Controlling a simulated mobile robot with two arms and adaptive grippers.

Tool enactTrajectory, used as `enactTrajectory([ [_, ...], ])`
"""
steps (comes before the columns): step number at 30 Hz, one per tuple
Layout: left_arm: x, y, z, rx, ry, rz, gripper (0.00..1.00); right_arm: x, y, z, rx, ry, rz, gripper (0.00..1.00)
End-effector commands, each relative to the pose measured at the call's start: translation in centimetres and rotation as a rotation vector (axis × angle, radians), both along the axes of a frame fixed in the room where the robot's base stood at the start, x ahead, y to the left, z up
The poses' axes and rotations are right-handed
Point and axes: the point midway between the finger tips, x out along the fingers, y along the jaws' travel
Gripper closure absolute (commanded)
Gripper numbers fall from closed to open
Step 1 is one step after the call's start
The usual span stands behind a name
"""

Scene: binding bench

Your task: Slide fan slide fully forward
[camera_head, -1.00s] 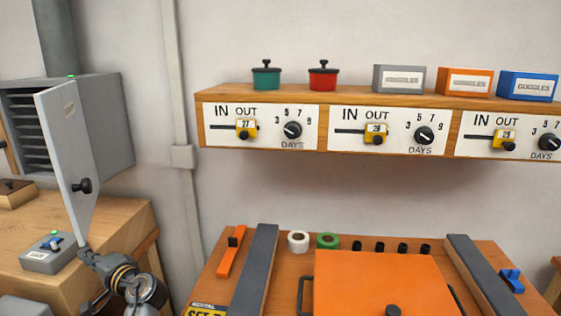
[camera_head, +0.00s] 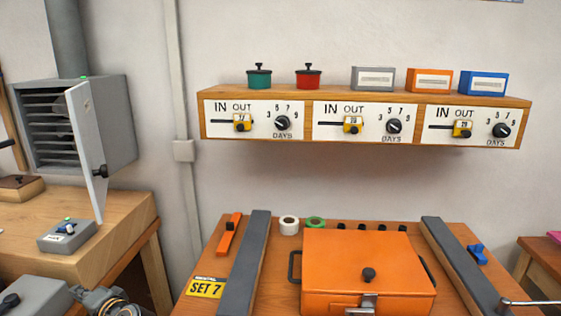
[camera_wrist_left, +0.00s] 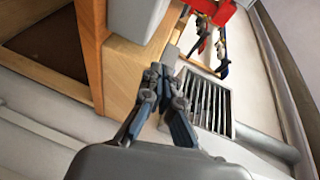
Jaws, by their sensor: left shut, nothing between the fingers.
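My right gripper is not in view.
A grey slatted cabinet (camera_head: 78,125) stands behind the box, its door (camera_head: 87,140) open above it. An orange case (camera_head: 365,262) lies on the middle bench. A gap separates the two benches.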

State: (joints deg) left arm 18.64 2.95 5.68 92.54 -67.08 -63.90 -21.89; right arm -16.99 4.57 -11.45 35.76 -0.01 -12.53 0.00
Motion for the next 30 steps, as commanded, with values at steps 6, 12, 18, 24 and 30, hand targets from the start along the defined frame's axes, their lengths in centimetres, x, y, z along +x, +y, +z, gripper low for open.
enactTrajectory([
  [6, -4.2, -2.4, -5.4, -0.202, -0.022, -0.027, 1.0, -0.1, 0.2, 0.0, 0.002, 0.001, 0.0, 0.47],
  [12, -10.7, -7.6, -11.8, -0.513, -0.011, -0.061, 1.0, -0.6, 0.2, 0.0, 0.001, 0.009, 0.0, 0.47],
  [18, -19.1, -15.1, -16.3, -0.872, 0.066, -0.08, 1.0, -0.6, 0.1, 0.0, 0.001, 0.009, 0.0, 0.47],
  [24, -24.5, -20.1, -17.3, -1.083, 0.143, -0.08, 1.0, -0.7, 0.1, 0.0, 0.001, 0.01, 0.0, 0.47],
  [30, -29.0, -23.8, -17.2, -1.236, 0.216, -0.071, 1.0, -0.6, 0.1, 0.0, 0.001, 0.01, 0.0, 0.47],
])
